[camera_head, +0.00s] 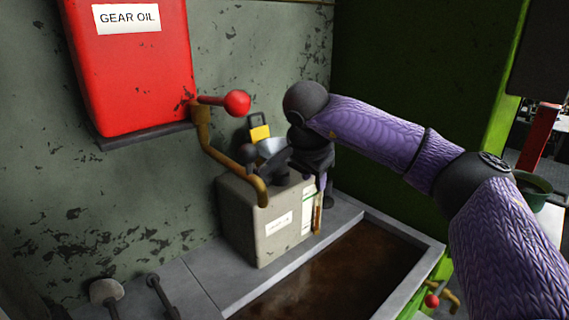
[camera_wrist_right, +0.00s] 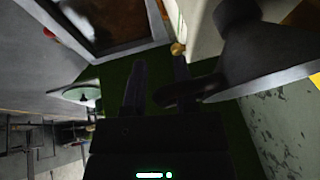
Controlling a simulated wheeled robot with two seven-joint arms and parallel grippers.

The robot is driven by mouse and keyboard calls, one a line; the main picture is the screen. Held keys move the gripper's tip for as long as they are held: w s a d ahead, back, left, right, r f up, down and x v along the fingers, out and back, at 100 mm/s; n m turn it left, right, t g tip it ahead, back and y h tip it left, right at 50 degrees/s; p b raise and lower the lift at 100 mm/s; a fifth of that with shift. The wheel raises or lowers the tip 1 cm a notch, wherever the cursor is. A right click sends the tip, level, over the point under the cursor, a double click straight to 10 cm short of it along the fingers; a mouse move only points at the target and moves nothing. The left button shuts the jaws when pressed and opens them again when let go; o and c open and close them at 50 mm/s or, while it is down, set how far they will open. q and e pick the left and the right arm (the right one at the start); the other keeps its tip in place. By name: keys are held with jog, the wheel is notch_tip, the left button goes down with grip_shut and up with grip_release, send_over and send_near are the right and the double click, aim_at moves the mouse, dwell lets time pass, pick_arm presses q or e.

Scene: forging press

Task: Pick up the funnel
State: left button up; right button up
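In the right wrist view the funnel (camera_wrist_right: 252,45) is large and dark at the upper right, with a flat rounded tab reaching left toward my fingers. My right gripper (camera_head: 268,167) is at the funnel's side over the container's top. In the wrist view its two fingers (camera_wrist_right: 158,88) are apart, and the tab overlaps the gap between them. I cannot tell whether they touch it. My left gripper is not in view.
A red gear oil tank (camera_head: 135,70) hangs on the wall, with a brass pipe (camera_head: 222,155) and red-knobbed lever (camera_head: 237,103) close beside the gripper. An open tray of brown liquid (camera_head: 335,275) lies in front.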

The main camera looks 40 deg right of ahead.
grip_shut()
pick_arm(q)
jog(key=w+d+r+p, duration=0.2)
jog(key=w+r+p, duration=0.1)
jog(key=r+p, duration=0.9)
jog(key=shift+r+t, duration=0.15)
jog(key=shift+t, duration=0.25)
pick_arm(e)
notch_tip(320, 180, up, 21)
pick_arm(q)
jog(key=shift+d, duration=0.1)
